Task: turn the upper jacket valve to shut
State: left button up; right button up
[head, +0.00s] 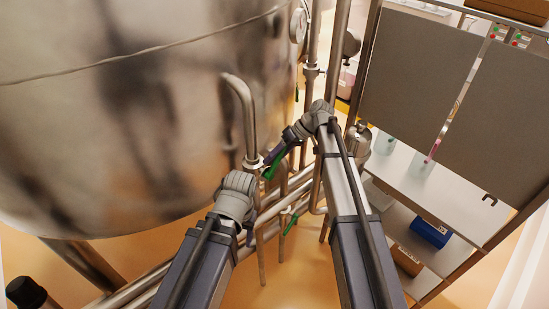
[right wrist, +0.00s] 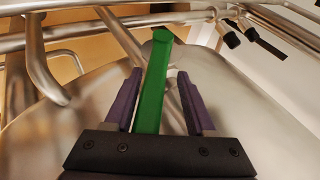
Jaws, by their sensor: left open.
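The upper jacket valve has a green lever (head: 270,170) at the foot of the bent pipe beside the steel vessel. My right gripper (head: 277,152) is at this lever in the head view. In the right wrist view the green lever (right wrist: 153,85) stands between the two purple fingers of my right gripper (right wrist: 160,73). The fingers are open, with a gap to the lever, wider on the right side. My left gripper (head: 237,195) is lower, in front of the pipes; its fingers are mostly hidden behind its wrist.
The large steel vessel (head: 130,120) fills the left. Another green lever (head: 290,224) sits lower on the pipes (head: 270,212). A shelf rack (head: 455,210) with a blue box (head: 430,233) and a brown box (head: 407,260) stands on the right.

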aim_at(286, 147)
jog(key=shift+r, duration=0.1)
jog(key=p+v, duration=0.5)
jog(key=v, duration=0.2)
jog(key=shift+d+r+p, duration=0.2)
jog(key=shift+d+p, duration=0.1)
jog(key=shift+p, duration=0.1)
